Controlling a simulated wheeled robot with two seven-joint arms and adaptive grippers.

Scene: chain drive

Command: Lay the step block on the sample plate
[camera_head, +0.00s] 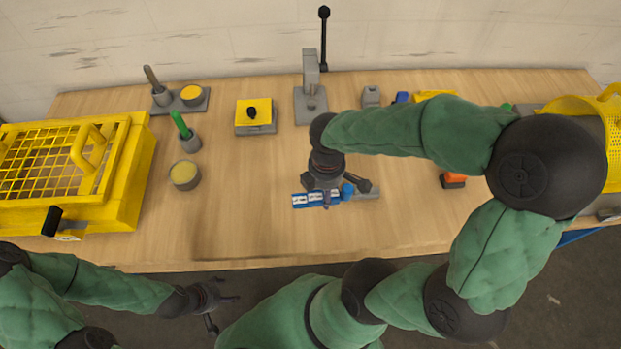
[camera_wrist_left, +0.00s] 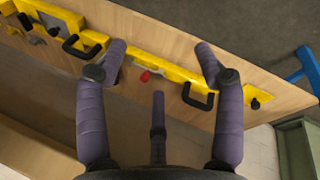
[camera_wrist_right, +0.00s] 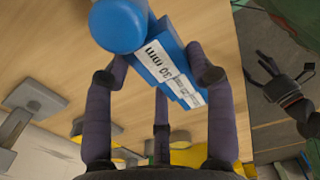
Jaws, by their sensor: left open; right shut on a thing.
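The step block (camera_head: 315,198) is blue with white labels and steps. My right gripper (camera_head: 327,190) is shut on it over the front middle of the table. In the right wrist view the block (camera_wrist_right: 172,70) lies between the fingers, a "30 mm" label showing, with a blue round end (camera_wrist_right: 118,25) near the camera. Whether it touches the table is hidden. A grey strip (camera_head: 367,193) shows beside its right end; I cannot tell if this is the sample plate. My left gripper (camera_head: 218,302) is open and empty, off the table's front edge.
A yellow mesh cage (camera_head: 125,190) stands at the left. A grey lever press (camera_head: 310,100) stands at the back middle, with a yellow-topped block (camera_head: 254,115) left of it. A grey cup (camera_head: 184,175) and a green-handled tool (camera_head: 184,130) stand left. An orange piece (camera_head: 453,180) lies right.

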